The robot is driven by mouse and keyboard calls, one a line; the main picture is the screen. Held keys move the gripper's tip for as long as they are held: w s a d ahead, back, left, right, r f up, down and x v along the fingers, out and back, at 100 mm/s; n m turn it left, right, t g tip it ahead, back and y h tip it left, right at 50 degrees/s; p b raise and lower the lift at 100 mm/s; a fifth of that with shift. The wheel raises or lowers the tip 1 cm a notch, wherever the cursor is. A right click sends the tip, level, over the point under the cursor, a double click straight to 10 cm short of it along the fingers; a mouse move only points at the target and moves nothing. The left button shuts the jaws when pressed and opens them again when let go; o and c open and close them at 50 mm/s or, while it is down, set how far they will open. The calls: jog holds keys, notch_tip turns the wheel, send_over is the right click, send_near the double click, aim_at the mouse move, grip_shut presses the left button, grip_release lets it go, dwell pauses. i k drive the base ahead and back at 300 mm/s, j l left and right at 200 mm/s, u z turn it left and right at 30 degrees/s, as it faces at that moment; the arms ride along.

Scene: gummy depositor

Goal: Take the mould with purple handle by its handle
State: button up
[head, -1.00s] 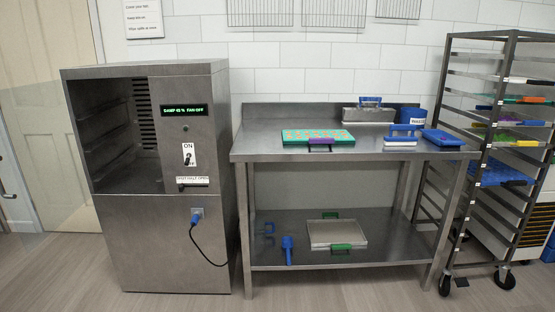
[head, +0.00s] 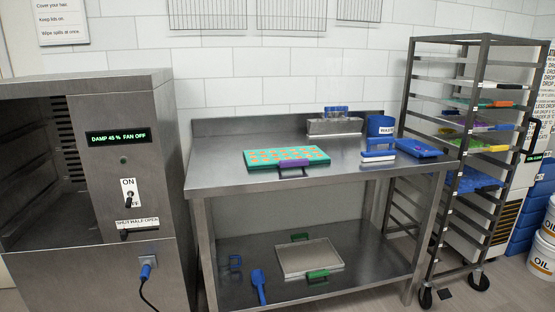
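The mould with the purple handle is a flat teal mould (head: 262,157) with orange pieces in its cavities. It lies on the top of the steel table, left of the middle. Its purple handle (head: 292,169) sticks out at the front edge, towards me. Another purple handle shows on a tray in the rack (head: 478,127) at the right. My gripper is not in view.
The steel table (head: 225,180) also bears a metal box with a blue handle (head: 335,126), a blue tub (head: 380,125) and blue-handled tools (head: 378,156). A tray (head: 310,258) lies on the lower shelf. The drying cabinet (head: 120,185) stands open at left.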

aim_at(304, 155)
jog(key=j, duration=0.1)
jog(key=i+l+z, duration=0.1)
jog(key=i+z, duration=0.15)
jog(key=i, duration=0.15)
jog(key=i+z, duration=0.3)
jog(key=i+j+z, duration=0.5)
jog(key=j+z, duration=0.35)
jog(key=j, duration=0.2)
jog(key=k+j+z, duration=0.2)
jog(key=j, duration=0.2)
jog(key=j+z, duration=0.2)
jog(key=j, duration=0.2)
jog(key=k+j+z, duration=0.2)
jog(key=j, duration=0.2)
jog(key=j+z, duration=0.2)
jog(key=j, duration=0.4)
jog(key=i+j+z, duration=0.1)
jog(key=j, duration=0.15)
